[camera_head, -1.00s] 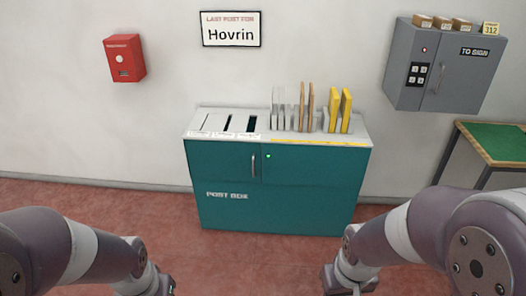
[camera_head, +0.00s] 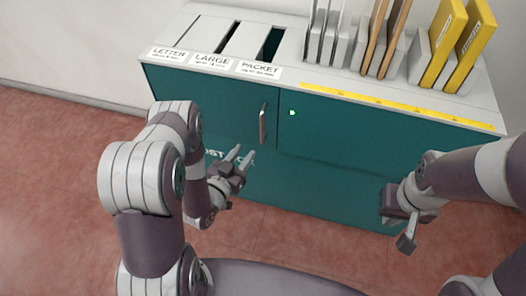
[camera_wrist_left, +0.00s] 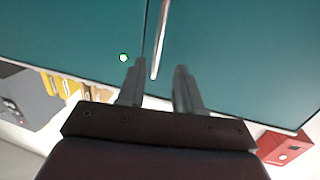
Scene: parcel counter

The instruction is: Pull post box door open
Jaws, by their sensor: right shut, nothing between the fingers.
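The teal post box (camera_head: 330,140) stands against the wall with its door (camera_head: 222,112) closed. A slim vertical metal handle (camera_head: 263,124) is at the door's right edge. My left gripper (camera_head: 240,158) is open and empty, just in front of and slightly below-left of the handle in the head view. In the left wrist view, the handle (camera_wrist_left: 160,40) lies beyond the two spread fingertips (camera_wrist_left: 158,75), roughly in line with the gap. The fingers do not appear to touch it. My right gripper (camera_head: 405,238) is shut and empty, in front of the box's right part.
A small green light (camera_head: 292,112) is on the panel right of the handle. The top has labelled slots (camera_head: 243,40) and a rack of grey, brown and yellow parcels (camera_head: 445,40). The left wrist view also shows a red wall box (camera_wrist_left: 285,147). Red floor (camera_head: 60,170) is clear at left.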

